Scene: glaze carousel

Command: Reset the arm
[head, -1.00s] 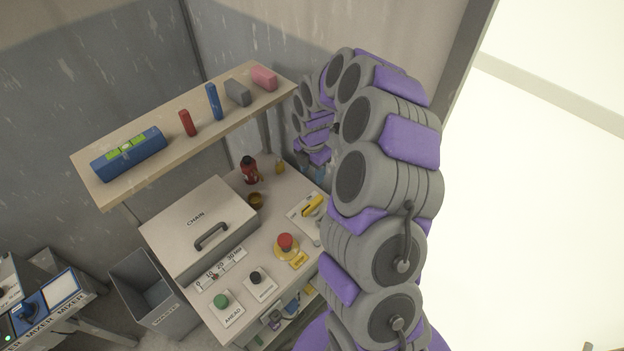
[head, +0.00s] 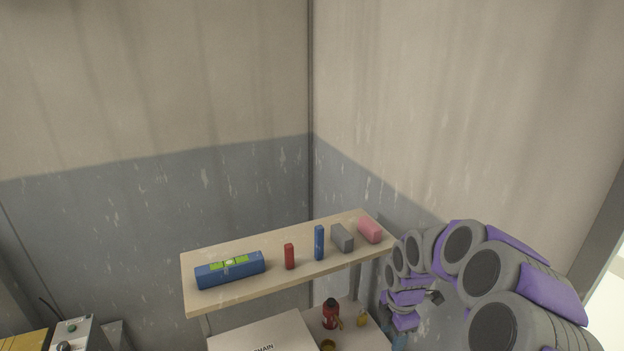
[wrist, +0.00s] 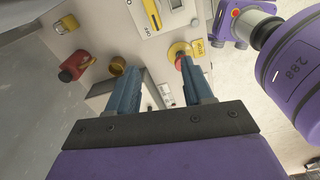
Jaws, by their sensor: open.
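My gripper (wrist: 158,75) is open and empty in the wrist view, with its two blue fingers apart. The fingers point over the worktop, with a red button (wrist: 183,62) behind the right finger's tip and a brass cup (wrist: 117,65) beside the left one. In the head view, my arm curves in from the lower right. My gripper (head: 400,340) shows only partly there, at the bottom edge, to the right of the worktop.
A wooden shelf (head: 290,285) holds a blue level (head: 230,270), a red block (head: 289,257), a blue cylinder (head: 319,243), a grey block (head: 342,238) and a pink block (head: 369,230). Below stand a CHAIN box (head: 265,335) and a red bottle (head: 330,313). Walls meet behind.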

